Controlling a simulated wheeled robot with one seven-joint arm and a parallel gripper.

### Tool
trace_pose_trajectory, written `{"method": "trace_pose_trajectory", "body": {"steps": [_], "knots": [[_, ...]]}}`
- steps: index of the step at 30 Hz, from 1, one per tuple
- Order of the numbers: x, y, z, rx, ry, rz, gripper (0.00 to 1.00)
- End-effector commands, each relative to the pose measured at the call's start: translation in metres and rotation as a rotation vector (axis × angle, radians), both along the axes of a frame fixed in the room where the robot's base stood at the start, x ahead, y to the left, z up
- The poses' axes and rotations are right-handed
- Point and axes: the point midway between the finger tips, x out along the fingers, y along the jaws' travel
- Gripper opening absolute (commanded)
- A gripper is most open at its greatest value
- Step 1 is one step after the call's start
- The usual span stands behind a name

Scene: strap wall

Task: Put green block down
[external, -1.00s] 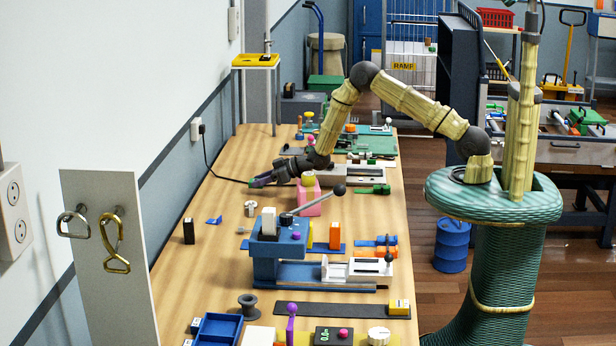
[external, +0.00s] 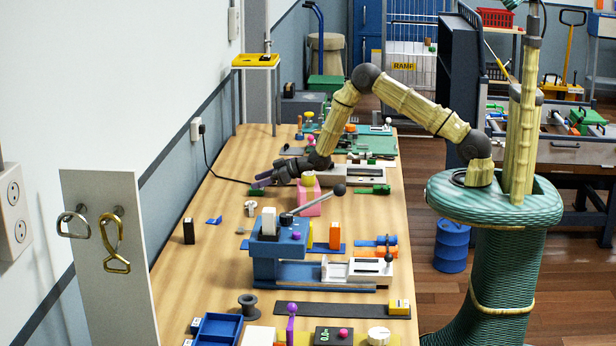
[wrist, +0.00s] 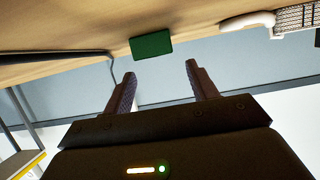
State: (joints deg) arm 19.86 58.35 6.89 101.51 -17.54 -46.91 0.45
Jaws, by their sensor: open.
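The green block (wrist: 151,45) rests on the wooden table (wrist: 75,70) in the wrist view, just beyond my fingertips and apart from them. My gripper (wrist: 160,72) is open, with clear space between its two dark fingers. In the external view my gripper (external: 262,180) hangs low over the far left part of the table, pointing toward the wall.
A pink block (external: 308,203) stands below my wrist. A white part (external: 250,208), a black block (external: 188,231) and a small blue piece (external: 214,220) lie nearer. A black cable (external: 222,177) runs from the wall socket toward my gripper. Bare wood lies left of it.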

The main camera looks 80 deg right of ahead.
Motion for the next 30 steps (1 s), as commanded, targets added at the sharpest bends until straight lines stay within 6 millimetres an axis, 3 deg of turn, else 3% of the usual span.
{"method": "trace_pose_trajectory", "body": {"steps": [1,6,12,22,30], "knots": [[-0.006,0.001,-0.011,0.003,0.026,0.001,0.58],[-0.006,0.001,0.003,0.004,0.026,0.001,0.58],[-0.033,0.000,0.012,0.002,0.019,0.000,0.58],[-0.030,0.000,0.070,0.001,0.009,0.000,0.58],[-0.030,0.000,0.087,0.002,0.011,-0.001,0.58]]}}
